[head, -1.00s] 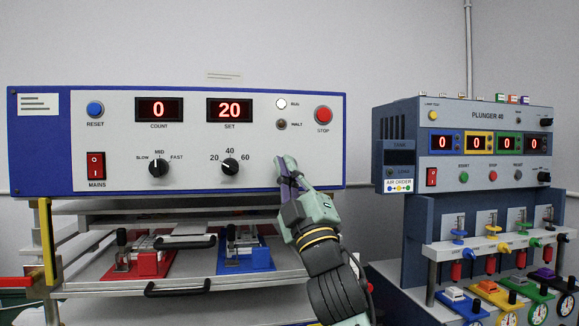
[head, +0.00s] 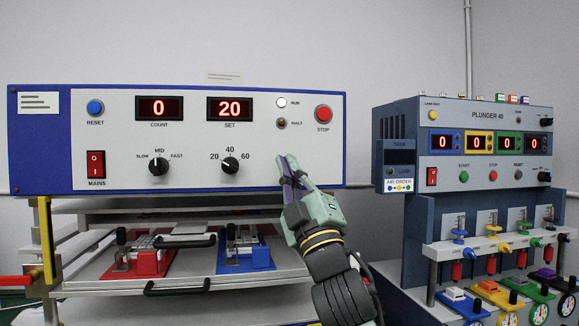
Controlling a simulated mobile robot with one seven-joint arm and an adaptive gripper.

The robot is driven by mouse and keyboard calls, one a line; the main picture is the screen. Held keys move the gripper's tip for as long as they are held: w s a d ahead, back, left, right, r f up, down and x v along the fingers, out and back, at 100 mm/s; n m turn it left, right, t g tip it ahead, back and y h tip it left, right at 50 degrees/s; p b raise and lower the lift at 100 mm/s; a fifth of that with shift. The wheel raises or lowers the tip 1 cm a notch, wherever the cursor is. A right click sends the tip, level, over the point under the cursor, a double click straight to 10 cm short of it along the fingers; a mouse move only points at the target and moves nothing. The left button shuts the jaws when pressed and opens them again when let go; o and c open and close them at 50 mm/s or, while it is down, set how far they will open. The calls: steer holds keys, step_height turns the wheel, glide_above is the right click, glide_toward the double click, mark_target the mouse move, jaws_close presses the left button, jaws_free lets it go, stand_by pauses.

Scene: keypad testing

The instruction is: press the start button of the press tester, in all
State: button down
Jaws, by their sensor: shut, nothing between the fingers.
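The press tester (head: 265,125) is the wide blue-framed machine at left in the head view. Its count display (head: 159,108) reads 0 and its set display (head: 229,108) reads 20. The RUN lamp (head: 281,102) looks white and the HALT lamp (head: 281,123) dark. The red STOP button (head: 323,113) is at the panel's right. No start button shows on this panel; my gripper covers part of the area below STOP. My gripper (head: 287,159) is shut and empty, its tips in front of the panel's lower right. I cannot tell whether they touch it.
A second machine, PLUNGER 40 (head: 490,115), stands at right with its own green START button (head: 464,177) and several plungers. A blue RESET button (head: 95,108), red MAINS switch (head: 96,164) and two knobs are on the press tester. Red and blue fixtures sit on its shelf.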

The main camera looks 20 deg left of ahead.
steer(key=s, duration=0.1)
steer(key=s+d, duration=0.2)
steer(key=shift+s+d+b, duration=0.25)
steer(key=shift+s+b, duration=0.1)
steer(key=shift+b, duration=0.05)
stand_by(0.6)
